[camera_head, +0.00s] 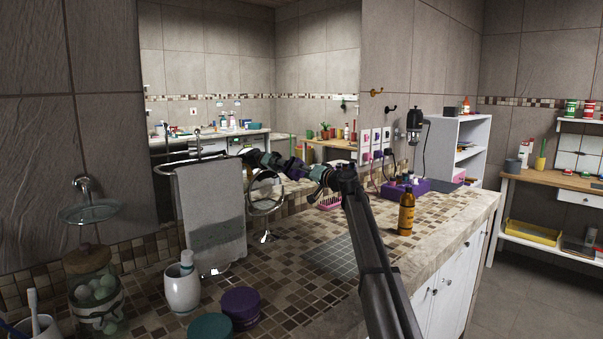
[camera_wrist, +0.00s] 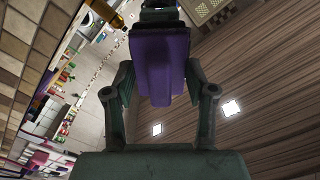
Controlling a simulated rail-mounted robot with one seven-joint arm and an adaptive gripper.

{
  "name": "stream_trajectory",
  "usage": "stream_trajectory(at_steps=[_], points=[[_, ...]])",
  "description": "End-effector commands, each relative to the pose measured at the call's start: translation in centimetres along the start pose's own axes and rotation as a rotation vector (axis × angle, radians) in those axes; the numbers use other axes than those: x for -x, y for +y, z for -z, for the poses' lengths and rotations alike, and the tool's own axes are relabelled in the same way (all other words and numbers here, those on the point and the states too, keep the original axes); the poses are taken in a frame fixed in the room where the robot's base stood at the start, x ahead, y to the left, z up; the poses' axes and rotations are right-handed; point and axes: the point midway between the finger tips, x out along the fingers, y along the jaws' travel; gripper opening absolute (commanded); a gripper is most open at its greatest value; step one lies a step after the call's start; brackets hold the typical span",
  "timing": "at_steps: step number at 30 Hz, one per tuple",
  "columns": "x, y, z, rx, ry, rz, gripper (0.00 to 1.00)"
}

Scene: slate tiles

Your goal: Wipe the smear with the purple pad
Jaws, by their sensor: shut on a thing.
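The purple pad (camera_wrist: 165,70) is between the two dark green fingers of my gripper (camera_wrist: 162,82) in the wrist view. The fingers are shut on it from both sides. In the head view my arm rises from the bottom and bends left in front of the mirror (camera_head: 205,52). Its far end shows small dark, teal and purple parts there, and I cannot tell arm from reflection. I cannot clearly pick out the smear. A grey rectangular patch (camera_head: 333,257) lies on the tiled counter (camera_head: 285,268), left of my arm; I cannot tell what it is.
An orange bottle (camera_head: 406,213) and a purple box (camera_head: 404,189) stand right of my arm.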

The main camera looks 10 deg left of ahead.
Motion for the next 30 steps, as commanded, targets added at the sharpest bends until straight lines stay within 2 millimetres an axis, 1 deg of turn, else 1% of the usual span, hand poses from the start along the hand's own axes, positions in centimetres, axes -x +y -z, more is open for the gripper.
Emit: stream_trajectory(at_steps=[3, 15, 18, 27, 30], points=[[1.3, 0.1, -0.1, 0.0, 0.002, -0.001, 0.28], [4.8, 0.0, 0.0, 0.001, 0.002, -0.001, 0.28], [5.3, 0.0, 0.0, 0.001, 0.002, -0.001, 0.28], [5.3, 0.0, 0.1, 0.001, 0.002, -0.001, 0.28], [5.6, 0.1, 0.1, 0.001, 0.002, -0.001, 0.28]])
